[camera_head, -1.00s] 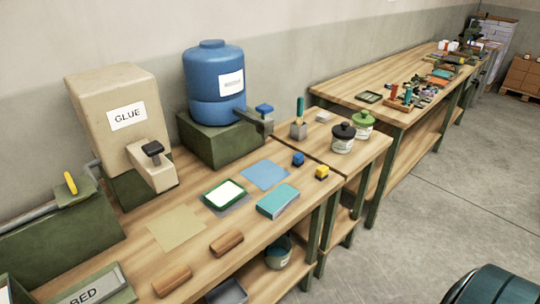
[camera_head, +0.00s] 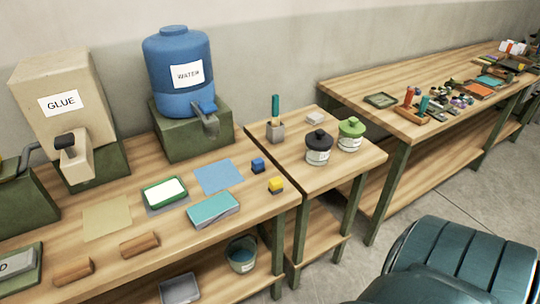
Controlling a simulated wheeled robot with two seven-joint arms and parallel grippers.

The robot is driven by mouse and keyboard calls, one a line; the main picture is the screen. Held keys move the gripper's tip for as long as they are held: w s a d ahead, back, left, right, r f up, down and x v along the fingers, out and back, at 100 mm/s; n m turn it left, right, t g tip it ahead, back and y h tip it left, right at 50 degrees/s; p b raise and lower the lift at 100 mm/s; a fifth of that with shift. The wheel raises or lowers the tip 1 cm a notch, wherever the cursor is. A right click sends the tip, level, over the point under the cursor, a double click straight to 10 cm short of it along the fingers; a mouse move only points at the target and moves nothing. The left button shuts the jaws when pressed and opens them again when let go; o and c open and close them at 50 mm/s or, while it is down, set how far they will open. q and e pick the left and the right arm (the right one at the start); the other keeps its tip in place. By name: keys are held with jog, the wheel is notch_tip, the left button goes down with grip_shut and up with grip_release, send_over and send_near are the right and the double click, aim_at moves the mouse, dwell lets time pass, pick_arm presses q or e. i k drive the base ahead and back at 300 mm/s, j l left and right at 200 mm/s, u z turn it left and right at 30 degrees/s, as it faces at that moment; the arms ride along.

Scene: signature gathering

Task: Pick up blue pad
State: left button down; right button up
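A thick light-blue pad with a pale side edge (camera_head: 213,210) lies near the front edge of the workbench (camera_head: 195,245). A flat, thin blue sheet (camera_head: 219,176) lies just behind it. I cannot tell for sure which of the two is the blue pad. A green-rimmed pad with a white top (camera_head: 165,193) lies to their left on a grey sheet. Neither of my grippers shows in the view.
A glue dispenser (camera_head: 88,95) and a blue water tank (camera_head: 182,105) stand at the back. Two jars, one black-lidded (camera_head: 318,154) and one green-lidded (camera_head: 350,141), stand on the small table. Wooden blocks (camera_head: 140,244) lie front left. A dark teal rounded form fills the lower right, unidentified.

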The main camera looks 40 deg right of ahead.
aim_at(258, 164)
jog(key=k+l, duration=0.15)
jog(key=l, duration=0.25)
jog(key=k+l, duration=0.15)
jog(key=l, duration=0.2)
jog(key=k+l, duration=0.15)
jog(key=l, duration=0.25)
jog(key=k+l, duration=0.15)
jog(key=l, duration=0.25)
jog(key=k+l, duration=0.15)
jog(key=l, duration=0.25)
jog(key=k+l+u, duration=0.1)
jog(key=l, duration=0.25)
